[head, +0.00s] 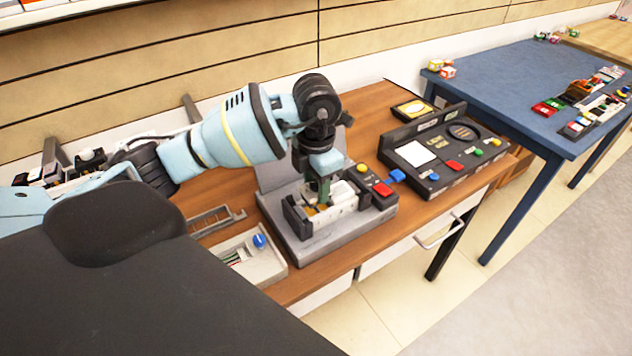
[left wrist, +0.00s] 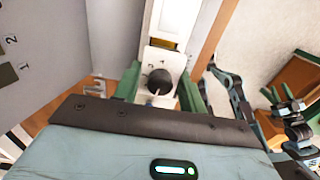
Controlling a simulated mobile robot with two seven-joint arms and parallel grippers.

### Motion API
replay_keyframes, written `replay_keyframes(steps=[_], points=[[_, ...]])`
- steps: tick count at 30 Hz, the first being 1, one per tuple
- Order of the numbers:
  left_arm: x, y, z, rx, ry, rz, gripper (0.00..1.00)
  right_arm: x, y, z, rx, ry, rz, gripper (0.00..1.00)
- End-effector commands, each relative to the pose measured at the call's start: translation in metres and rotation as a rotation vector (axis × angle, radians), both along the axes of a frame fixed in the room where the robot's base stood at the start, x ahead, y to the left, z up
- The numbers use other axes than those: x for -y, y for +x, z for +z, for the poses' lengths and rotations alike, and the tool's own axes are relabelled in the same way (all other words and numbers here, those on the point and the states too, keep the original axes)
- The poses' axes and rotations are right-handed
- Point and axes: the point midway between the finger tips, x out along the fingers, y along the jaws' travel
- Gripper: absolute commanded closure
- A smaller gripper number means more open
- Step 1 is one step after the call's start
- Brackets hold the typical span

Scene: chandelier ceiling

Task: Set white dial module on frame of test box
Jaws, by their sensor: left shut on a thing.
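My left gripper (head: 322,203) points down into the open frame of the test box (head: 306,246), a grey box with a raised back panel. In the left wrist view, its green fingers (left wrist: 160,88) are shut on the white dial module (left wrist: 162,57), a white plate with a round black knob (left wrist: 160,81). In the head view the fingers and the frame's walls largely hide the module. I cannot tell whether it touches the frame.
A white tray (head: 277,268) with a blue knob stands in front left on the wooden table (head: 374,128). A dark unit with red and yellow buttons (head: 378,185) adjoins the box. A black console (head: 470,170) stands right, and a blue table (head: 510,84) beyond.

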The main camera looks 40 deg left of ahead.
Motion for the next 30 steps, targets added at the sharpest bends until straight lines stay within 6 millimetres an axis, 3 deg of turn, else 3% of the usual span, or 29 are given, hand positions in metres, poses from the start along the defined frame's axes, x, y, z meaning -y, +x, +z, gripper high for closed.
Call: replay_keyframes(steps=[30], points=[[0.000, 0.000, -0.016, 0.001, 0.000, 0.000, 0.82, 0.000, -0.005, -0.009, -0.016, 0.000, -0.001, 0.64]])
